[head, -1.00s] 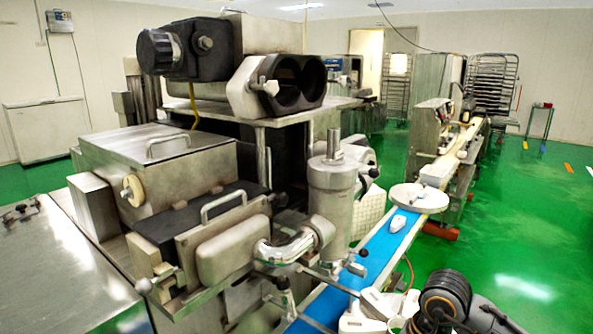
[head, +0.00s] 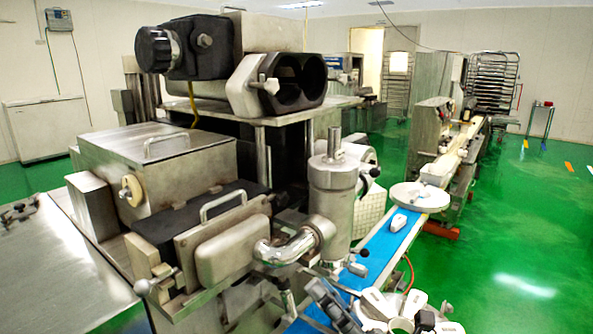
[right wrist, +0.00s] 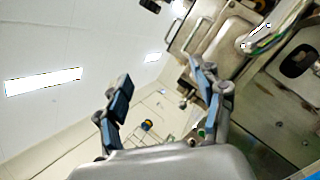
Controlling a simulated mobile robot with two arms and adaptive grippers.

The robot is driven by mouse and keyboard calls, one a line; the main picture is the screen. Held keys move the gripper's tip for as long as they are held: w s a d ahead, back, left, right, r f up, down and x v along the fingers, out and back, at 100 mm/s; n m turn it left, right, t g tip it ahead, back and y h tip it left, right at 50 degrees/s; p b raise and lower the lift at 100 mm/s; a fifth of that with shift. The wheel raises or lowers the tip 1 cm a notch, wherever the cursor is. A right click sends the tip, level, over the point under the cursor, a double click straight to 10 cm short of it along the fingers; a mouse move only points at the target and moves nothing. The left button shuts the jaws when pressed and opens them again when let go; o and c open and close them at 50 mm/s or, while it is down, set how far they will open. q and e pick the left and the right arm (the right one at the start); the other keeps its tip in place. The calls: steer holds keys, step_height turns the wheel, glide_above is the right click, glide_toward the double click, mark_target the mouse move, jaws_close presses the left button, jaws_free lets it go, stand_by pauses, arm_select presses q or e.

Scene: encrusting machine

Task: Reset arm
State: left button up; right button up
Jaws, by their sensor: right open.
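My right gripper (head: 328,300) shows at the bottom of the head view, in front of the blue conveyor belt. Its dark fingers point up and to the left, and part of my pale right arm shows beside it. In the right wrist view, the two blue-grey fingers of the right gripper (right wrist: 160,85) stand wide apart with nothing between them. The ceiling, wall and part of the steel machine show behind them. My left gripper is in neither view.
The steel encrusting machine (head: 215,250) fills the left and middle of the head view. The blue belt (head: 385,245) runs beside it, with a small white object (head: 398,222) on it and a round disc (head: 420,197) at its far end. Green floor (head: 520,240) is open at right.

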steer(key=w+d+f+m+t+h, duration=0.2)
steer(key=d+f+m+h, duration=0.15)
steer(key=m+h, duration=0.35)
steer(key=w+d+f+m+t+h, duration=0.2)
steer(key=d+m+h, duration=0.3)
steer(key=m, duration=0.3)
steer(key=s+d+f+m+g+h, duration=0.35)
steer(key=f+m, duration=0.25)
steer(key=f, duration=0.2)
steer(key=s+d+f+m+g+h, duration=0.2)
steer(key=d+f+m+g+h, duration=0.1)
steer(key=d+f+m, duration=0.4)
steer(key=s+a+f+m+g+y, duration=0.1)
steer(key=s+f+m+g, duration=0.2)
steer(key=s+f+g, duration=0.35)
steer(key=s+a+f+m+g, duration=0.25)
steer(key=s+f, duration=0.55)
steer(key=s, duration=0.4)
step_height(320, 180, down, 25)
steer(key=s+g, duration=0.1)
steer(key=g, duration=0.2)
steer(key=s+d+f, duration=0.2)
steer(key=s+f, duration=0.6)
steer(key=f, duration=0.1)
steer(key=s+d+f+b, duration=0.1)
steer(key=s+f, duration=0.8)
steer(key=shift+s+d+g, duration=0.3)
steer(key=shift+d+g, duration=0.05)
steer(key=shift+d, duration=0.05)
